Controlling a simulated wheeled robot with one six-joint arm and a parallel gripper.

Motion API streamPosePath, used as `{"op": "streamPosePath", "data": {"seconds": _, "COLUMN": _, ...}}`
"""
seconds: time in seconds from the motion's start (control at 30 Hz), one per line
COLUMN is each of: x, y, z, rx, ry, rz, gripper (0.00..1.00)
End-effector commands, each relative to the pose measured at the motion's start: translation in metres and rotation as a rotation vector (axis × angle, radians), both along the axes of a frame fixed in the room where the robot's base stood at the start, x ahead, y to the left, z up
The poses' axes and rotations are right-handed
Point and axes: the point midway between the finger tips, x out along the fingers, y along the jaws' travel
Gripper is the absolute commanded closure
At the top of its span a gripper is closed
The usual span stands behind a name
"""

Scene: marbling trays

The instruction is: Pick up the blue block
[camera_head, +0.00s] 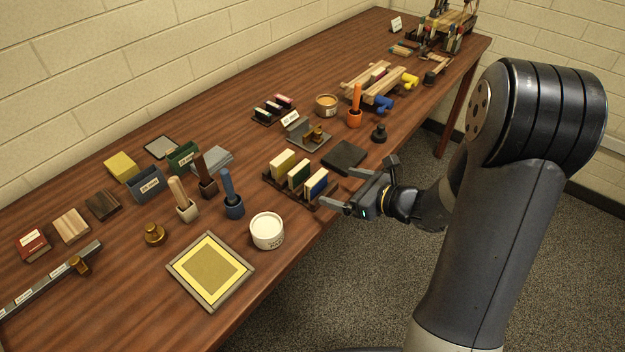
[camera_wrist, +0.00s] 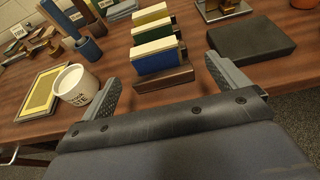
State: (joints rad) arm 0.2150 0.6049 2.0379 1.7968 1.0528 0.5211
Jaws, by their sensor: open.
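The blue block (camera_head: 316,183) has a pale cream top edge and stands upright at the front end of a dark rack (camera_head: 301,199). In the wrist view, the blue block (camera_wrist: 157,61) is nearest me, in front of a green block (camera_wrist: 153,32) and a yellow one. My gripper (camera_head: 340,187) is open at the table's front edge, pointing at the rack. In the wrist view, its fingers (camera_wrist: 164,74) lie to either side of the blue block's line, apart from it. The block's lower part is hidden by the rack's front.
A white tub (camera_head: 267,231) stands left of the rack, and a dark flat slab (camera_head: 344,157) lies to its right. A blue-handled brush in a blue holder (camera_head: 233,207) stands beyond the tub. A yellow framed panel (camera_head: 211,270) lies front left.

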Motion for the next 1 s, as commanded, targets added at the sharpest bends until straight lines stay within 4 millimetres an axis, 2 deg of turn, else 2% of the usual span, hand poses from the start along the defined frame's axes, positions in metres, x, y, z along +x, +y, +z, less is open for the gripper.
{"op": "streamPosePath", "data": {"seconds": 0.1, "x": 0.010, "y": 0.014, "z": -0.006, "rx": 0.000, "ry": 0.002, "rz": 0.004, "gripper": 0.05}}
{"op": "streamPosePath", "data": {"seconds": 0.37, "x": 0.019, "y": 0.028, "z": -0.011, "rx": -0.001, "ry": 0.000, "rz": 0.004, "gripper": 0.05}}
{"op": "streamPosePath", "data": {"seconds": 0.7, "x": 0.040, "y": 0.063, "z": -0.024, "rx": -0.002, "ry": 0.001, "rz": 0.004, "gripper": 0.05}}
{"op": "streamPosePath", "data": {"seconds": 1.0, "x": 0.043, "y": 0.064, "z": -0.026, "rx": -0.002, "ry": -0.001, "rz": 0.002, "gripper": 0.06}}
